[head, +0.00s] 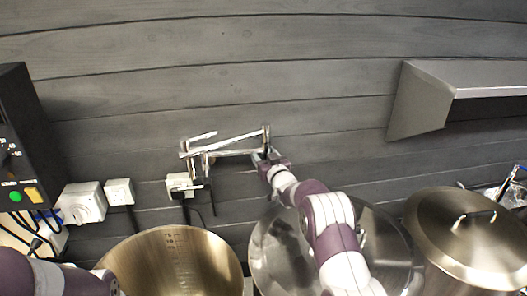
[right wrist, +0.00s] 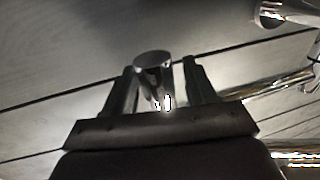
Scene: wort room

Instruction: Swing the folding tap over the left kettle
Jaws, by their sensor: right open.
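The folding tap (head: 232,139) is a chrome, jointed pipe on the wall, its links folded close together. The left kettle (head: 170,262) is an open, brass-toned pot with marks inside, below and left of the tap. My right gripper (head: 264,155) is at the tap's right end. In the right wrist view, its two fingers (right wrist: 160,80) stand apart on either side of a round chrome part of the tap (right wrist: 153,62). I cannot tell whether they touch it. My left arm shows at the lower left, but its gripper is out of view.
An open steel pot (head: 282,255) stands under my right arm. A lidded pot (head: 462,238) stands at the right, below a steel hood (head: 440,92). A black control box (head: 22,140) and wall sockets (head: 82,203) are at the left.

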